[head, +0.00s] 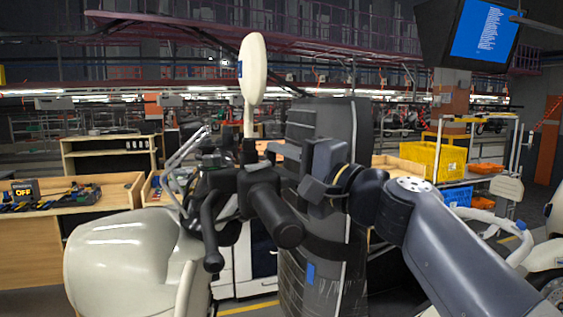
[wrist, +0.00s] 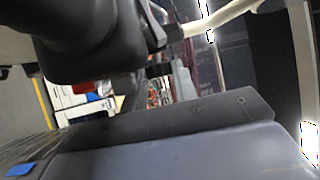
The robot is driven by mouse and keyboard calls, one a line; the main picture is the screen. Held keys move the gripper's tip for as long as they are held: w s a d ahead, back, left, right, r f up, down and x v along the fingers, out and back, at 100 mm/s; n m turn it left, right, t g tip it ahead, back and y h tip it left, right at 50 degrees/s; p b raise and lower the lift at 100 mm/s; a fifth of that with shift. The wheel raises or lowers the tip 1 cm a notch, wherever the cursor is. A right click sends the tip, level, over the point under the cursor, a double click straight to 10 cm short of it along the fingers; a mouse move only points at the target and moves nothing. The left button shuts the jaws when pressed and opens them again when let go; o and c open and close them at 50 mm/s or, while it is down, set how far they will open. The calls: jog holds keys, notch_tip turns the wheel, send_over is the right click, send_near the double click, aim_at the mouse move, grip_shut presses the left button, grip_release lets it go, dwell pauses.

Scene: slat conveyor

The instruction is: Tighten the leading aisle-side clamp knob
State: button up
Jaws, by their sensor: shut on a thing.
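A cream scooter body (head: 125,250) stands at the left, with black handlebar parts (head: 275,210) and a cream mirror (head: 252,70) rising above them. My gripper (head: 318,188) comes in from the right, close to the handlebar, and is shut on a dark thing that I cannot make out. A rounded black part (wrist: 95,55) fills the upper left of the wrist view, very near the camera. I cannot pick out the clamp knob in either view; the dark parts overlap around the jaws.
A dark upright panel (head: 350,130) with a blue mark stands behind my gripper. Wooden benches (head: 40,245) with tools are at the left. A yellow crate (head: 432,160) and a blue crate (head: 457,196) sit at the right. A screen (head: 482,30) hangs at upper right.

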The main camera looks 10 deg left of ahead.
jog(key=shift+f+b, duration=0.3)
jog(key=shift+b, duration=0.65)
jog(key=n+y+b, duration=0.2)
jog(key=b, duration=0.5)
jog(key=n+y+b, duration=0.2)
jog(key=b, duration=0.5)
jog(key=f+n+g+y+b, duration=0.1)
jog(key=n+y+b, duration=0.1)
jog(key=b, duration=0.5)
jog(key=shift+w+a+f+y+b, duration=0.1)
jog(key=shift+w+a+y+b, duration=0.1)
jog(key=shift+w+y+b, duration=0.15)
jog(key=shift+n+g+y+b, duration=0.3)
jog(key=shift+n+y+b, duration=0.2)
jog(key=shift+b, duration=0.15)
jog(key=shift+r, duration=0.25)
jog(key=o, duration=1)
jog(key=shift+c, duration=0.2)
